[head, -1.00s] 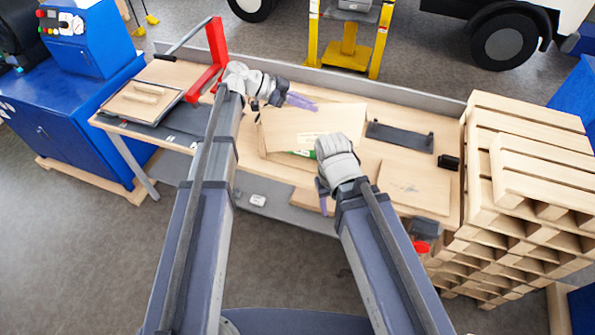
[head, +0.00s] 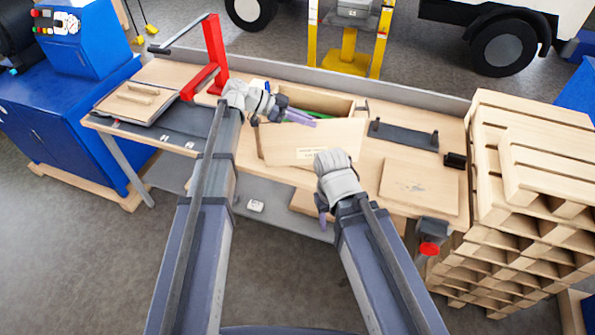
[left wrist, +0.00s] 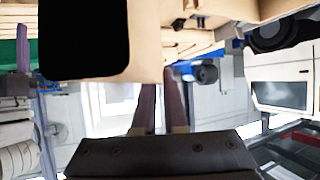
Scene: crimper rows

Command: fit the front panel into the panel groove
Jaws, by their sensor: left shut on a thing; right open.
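The front panel (head: 290,145), a light wooden board with a small printed label, stands tilted in front of an open wooden box (head: 335,101) on the bench. My left gripper (head: 303,121) is shut on the panel near its upper left part; its purple fingers also meet the wooden edge in the left wrist view (left wrist: 160,95). The panel groove cannot be made out; the panel hides the box's near side. A green item (head: 297,116) shows in the box. My right gripper (head: 324,214) is open and empty, low at the bench's front edge.
A red press (head: 214,60) and a board with a handle (head: 140,100) are at the left. A dark bracket (head: 403,135) and a flat wooden board (head: 420,186) lie right of the box. Stacked pallets (head: 535,150) stand at the right bench end.

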